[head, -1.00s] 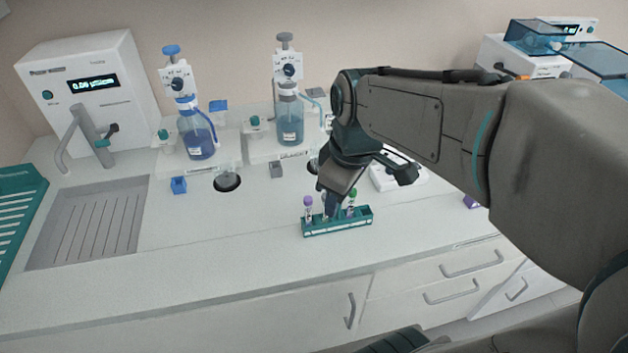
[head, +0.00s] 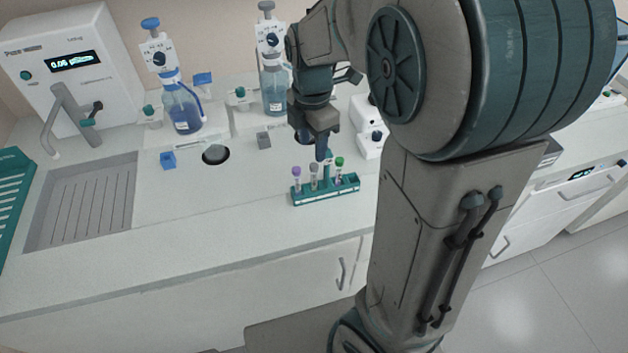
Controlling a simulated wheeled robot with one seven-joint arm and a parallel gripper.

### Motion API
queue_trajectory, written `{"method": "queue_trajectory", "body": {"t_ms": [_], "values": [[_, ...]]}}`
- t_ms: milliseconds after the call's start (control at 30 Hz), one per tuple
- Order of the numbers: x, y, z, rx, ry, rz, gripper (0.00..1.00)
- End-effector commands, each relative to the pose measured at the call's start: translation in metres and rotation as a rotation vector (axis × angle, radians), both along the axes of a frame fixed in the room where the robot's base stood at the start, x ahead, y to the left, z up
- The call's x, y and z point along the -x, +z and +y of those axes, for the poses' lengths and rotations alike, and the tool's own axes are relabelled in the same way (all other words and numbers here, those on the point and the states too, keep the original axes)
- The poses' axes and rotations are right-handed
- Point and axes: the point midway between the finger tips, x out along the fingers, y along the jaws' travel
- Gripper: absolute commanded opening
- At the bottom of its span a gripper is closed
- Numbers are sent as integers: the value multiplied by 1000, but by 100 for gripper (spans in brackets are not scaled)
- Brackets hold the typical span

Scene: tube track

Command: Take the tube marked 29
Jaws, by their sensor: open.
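A green tube rack (head: 325,193) stands on the bench with several capped tubes upright in it. At its left end is a purple-capped tube (head: 296,173), then a grey-capped tube (head: 314,170). Further right is a green-capped tube (head: 339,163). The tube labels are too small to read, so I cannot tell which is marked 29. My gripper (head: 322,157) points down just above and behind the middle of the rack. It is open, seen edge-on, and no tube shows in it. It may hide part of the rack's middle.
Two bottle dispensers, one blue-filled (head: 182,105) and one at its right (head: 273,90), stand behind the rack. A white device (head: 371,138) stands right. The bench left of the rack is clear.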

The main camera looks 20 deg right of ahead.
Motion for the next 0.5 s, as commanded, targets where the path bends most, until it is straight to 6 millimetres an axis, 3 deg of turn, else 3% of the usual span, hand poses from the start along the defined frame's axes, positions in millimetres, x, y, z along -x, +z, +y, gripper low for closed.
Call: {"method": "queue_trajectory", "body": {"t_ms": [100, 500], "values": [[0, -19, 0, 1, 1, 3, 44], [-1, -53, -4, 2, -2, 4, 44]]}}
